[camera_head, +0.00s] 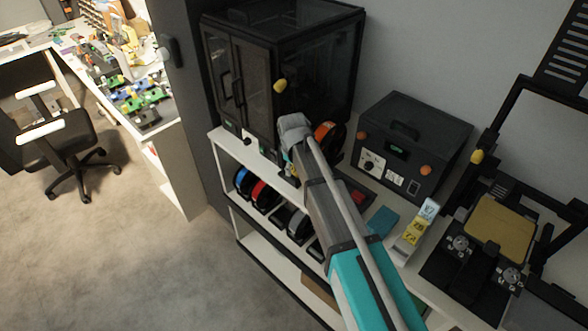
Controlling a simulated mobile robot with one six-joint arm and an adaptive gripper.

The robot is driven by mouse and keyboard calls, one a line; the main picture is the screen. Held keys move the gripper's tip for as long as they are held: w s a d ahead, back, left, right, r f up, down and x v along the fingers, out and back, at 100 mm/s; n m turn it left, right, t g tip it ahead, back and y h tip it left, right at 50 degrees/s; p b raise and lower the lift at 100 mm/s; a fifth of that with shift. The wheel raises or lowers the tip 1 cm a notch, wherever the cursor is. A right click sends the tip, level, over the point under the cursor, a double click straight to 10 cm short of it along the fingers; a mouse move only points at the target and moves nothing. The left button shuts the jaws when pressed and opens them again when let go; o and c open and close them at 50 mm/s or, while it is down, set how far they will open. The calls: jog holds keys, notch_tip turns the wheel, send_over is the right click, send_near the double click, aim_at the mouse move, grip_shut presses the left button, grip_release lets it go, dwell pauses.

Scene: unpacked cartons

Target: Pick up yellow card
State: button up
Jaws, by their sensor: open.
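My arm reaches from the bottom middle to the bench, its grey wrist in front of the black enclosed cabinet. My gripper (288,168) is below the wrist at the bench's front edge, small and partly hidden; it is open, with nothing visibly held. No separate yellow card can be made out with certainty. Yellow card-like faces (411,233) show on a small pale upright block on the bench, right of my arm and well apart from my gripper. Small yellow specks lie close to my gripper, too small to identify.
The black cabinet (265,85) stands behind my gripper. A black box with a handle (408,140) and a 3D printer with a tan plate (500,228) stand to the right. A teal item (382,221) lies near my arm. Spools (262,194) fill the shelf below.

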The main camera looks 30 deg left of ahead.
grip_shut()
jog(key=shift+r, duration=0.2)
dwell(0.4)
notch_tip(320, 180, up, 3)
jog(key=p, duration=0.3)
jog(key=shift+w, duration=0.1)
jog(key=s+d+r+p, duration=0.7)
jog(key=s+r+p, duration=0.2)
jog(key=s, duration=0.3)
jog(key=shift+d+r+p, duration=0.25)
jog(key=shift+r+p, duration=0.05)
jog(key=shift+p, duration=0.2)
